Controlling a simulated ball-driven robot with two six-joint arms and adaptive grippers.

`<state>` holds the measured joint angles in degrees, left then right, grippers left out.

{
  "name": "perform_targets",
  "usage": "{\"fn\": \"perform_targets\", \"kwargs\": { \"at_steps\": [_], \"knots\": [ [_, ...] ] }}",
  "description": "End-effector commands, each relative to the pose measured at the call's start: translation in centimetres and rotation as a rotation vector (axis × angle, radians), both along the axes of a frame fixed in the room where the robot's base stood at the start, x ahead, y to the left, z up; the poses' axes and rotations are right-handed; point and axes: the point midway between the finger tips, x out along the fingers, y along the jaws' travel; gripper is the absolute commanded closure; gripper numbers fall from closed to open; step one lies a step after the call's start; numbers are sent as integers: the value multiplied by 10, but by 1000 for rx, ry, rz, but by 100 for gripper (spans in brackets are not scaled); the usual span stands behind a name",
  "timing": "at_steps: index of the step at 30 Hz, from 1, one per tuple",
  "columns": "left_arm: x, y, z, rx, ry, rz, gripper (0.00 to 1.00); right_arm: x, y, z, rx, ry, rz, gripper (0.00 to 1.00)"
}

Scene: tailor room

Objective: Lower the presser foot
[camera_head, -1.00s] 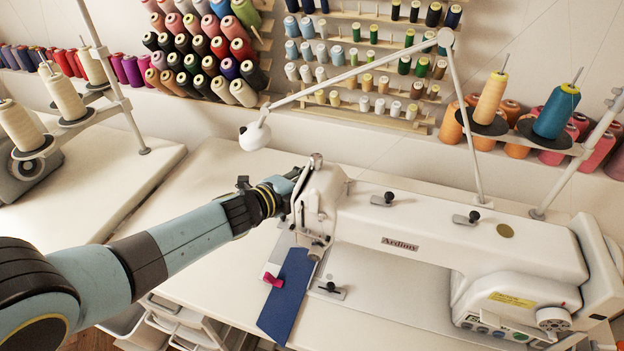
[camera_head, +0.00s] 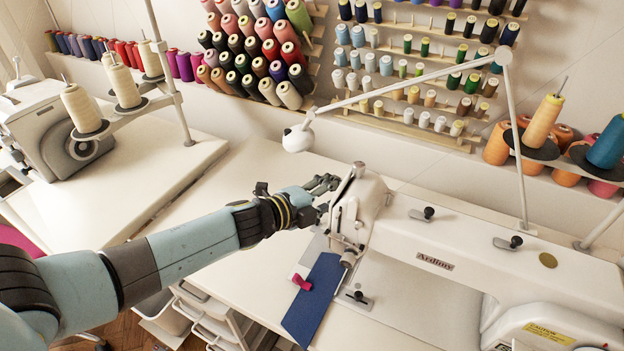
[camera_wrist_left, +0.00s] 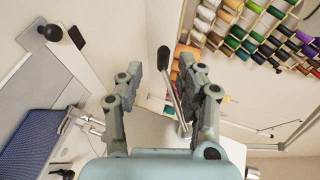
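The white sewing machine (camera_head: 450,250) stands on the table in the head view, its needle end towards my left arm. A blue cloth (camera_head: 314,300) with a pink clip (camera_head: 301,282) lies at the needle area; the cloth also shows in the left wrist view (camera_wrist_left: 35,125). My left gripper (camera_head: 326,195) is just left of the machine's head. In the left wrist view its two fingers (camera_wrist_left: 162,75) are spread, with a thin metal lever with a black knob (camera_wrist_left: 164,58) showing between them; I cannot tell whether they touch it. The presser foot area (camera_wrist_left: 88,121) shows left of the fingers. My right gripper is not in view.
Thread cones (camera_head: 545,125) stand at the back right, and spool racks (camera_head: 420,60) hang on the wall. Another machine (camera_head: 60,125) stands at the left. The table between them is largely clear.

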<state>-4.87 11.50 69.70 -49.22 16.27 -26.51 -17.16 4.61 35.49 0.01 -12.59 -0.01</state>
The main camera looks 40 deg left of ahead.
Motion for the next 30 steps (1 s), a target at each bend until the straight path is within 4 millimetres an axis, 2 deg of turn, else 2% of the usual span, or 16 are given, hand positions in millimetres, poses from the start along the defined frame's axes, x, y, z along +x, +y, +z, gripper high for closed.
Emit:
{"fn": "perform_targets", "kwargs": {
  "at_steps": [1,6,12,30],
  "knots": [
    [-13,2,2,2,2,-1,63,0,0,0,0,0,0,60],
    [-46,9,13,1,3,-1,63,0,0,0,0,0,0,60],
    [-67,13,19,0,2,0,63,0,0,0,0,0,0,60],
    [-70,13,21,-1,1,0,63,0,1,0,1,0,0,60]
  ]
}}
